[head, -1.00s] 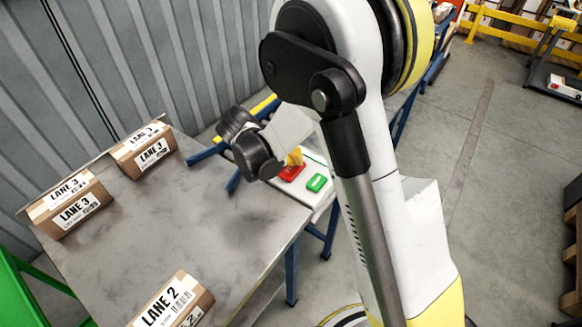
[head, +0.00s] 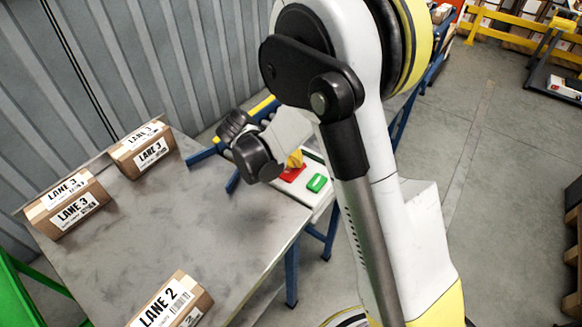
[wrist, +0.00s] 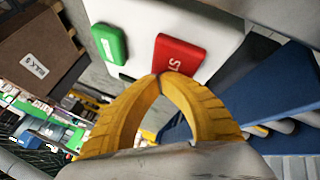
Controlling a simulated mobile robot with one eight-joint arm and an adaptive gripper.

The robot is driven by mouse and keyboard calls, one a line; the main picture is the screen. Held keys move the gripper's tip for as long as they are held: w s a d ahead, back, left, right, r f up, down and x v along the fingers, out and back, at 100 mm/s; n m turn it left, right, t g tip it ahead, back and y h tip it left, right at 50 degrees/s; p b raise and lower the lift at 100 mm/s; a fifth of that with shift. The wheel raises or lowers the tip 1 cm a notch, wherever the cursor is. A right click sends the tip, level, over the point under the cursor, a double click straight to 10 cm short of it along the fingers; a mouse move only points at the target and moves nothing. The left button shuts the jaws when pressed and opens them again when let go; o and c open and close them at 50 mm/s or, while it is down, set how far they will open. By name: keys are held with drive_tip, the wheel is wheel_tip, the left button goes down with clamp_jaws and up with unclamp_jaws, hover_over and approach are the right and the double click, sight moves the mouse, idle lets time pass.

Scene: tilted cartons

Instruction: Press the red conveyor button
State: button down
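The red button (head: 291,174) sits on a white panel beside the table, left of the green button (head: 316,183). In the wrist view the red button (wrist: 178,57) carries white lettering and lies just beyond my gripper's fingertips, with the green button (wrist: 108,44) to its left. My gripper (wrist: 159,76) has yellow fingers that meet at the tips with nothing between them. In the head view my gripper (head: 295,158) is over the red button's upper edge, partly hidden by my wrist. I cannot tell whether the fingertips touch the button.
Two LANE 3 cartons (head: 67,204) (head: 141,149) and a LANE 2 carton (head: 173,304) rest on the grey table (head: 200,225). Blue conveyor framing (head: 205,154) stands behind the panel. A corrugated wall (head: 130,60) is at the back left. Open floor lies at right.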

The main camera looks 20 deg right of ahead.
idle(0.5)
drive_tip(key=shift+r+p, duration=0.65)
drive_tip(key=shift+r, duration=0.25)
drive_tip(key=shift+r+p, duration=1.65)
drive_tip(key=shift+r, duration=0.85)
drive_tip(key=shift+r, duration=0.15)
drive_tip(key=s+r+n+t+y, duration=0.2)
drive_tip(key=s+r+n+y, duration=0.1)
drive_tip(key=s+r, duration=0.4)
drive_tip(key=s+a+r+n+t+y, duration=0.1)
drive_tip(key=s+r+n+t+y, duration=0.1)
drive_tip(key=s+r, duration=0.5)
drive_tip(key=shift+s+r+n+t+y, duration=0.2)
drive_tip(key=shift+s+n+t+y, duration=0.6)
drive_tip(key=shift+s, duration=2.2)
